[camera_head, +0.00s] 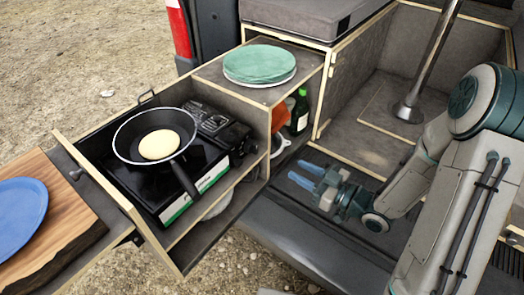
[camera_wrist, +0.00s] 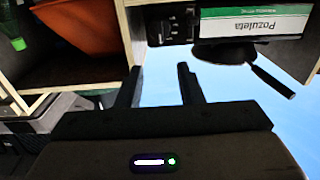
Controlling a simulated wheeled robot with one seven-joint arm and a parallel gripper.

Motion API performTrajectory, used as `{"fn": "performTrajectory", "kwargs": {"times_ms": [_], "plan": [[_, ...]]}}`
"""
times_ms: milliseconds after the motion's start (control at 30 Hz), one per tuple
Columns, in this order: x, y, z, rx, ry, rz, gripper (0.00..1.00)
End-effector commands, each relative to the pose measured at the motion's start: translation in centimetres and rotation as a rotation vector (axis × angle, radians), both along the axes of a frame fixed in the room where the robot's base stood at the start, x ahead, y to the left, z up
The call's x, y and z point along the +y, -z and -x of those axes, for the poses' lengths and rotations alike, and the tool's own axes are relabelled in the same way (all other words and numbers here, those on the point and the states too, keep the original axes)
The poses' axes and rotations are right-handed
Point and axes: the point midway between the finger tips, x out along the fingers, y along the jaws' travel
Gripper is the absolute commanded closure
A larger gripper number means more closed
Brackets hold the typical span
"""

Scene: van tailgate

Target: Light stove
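The black portable stove (camera_head: 217,128) sits in the pulled-out drawer, its control end towards the right. A black frying pan (camera_head: 125,142) with a pale round pancake (camera_head: 159,145) stands on it and hides the burner; no flame shows. In the wrist view the stove's dark control end (camera_wrist: 170,28) is at the top, beside a green and white label. My gripper (camera_head: 306,178) is to the right of the drawer, pointing left, apart from the stove. In the wrist view its two fingers (camera_wrist: 159,82) are apart with nothing between them.
Green plates (camera_head: 260,63) lie on the cabinet top. A green bottle (camera_head: 300,111) and an orange item (camera_head: 280,117) stand in the shelf below, near my gripper. A blue plate (camera_head: 20,208) lies on a wooden board at left. A metal post (camera_head: 424,65) rises at right.

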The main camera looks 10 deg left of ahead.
Motion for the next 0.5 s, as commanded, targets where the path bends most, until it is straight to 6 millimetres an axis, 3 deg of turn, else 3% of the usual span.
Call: {"fn": "performTrajectory", "kwargs": {"times_ms": [500], "plan": [[9.1,-0.2,-3.6,-0.001,-0.005,-0.001,0.66]]}}
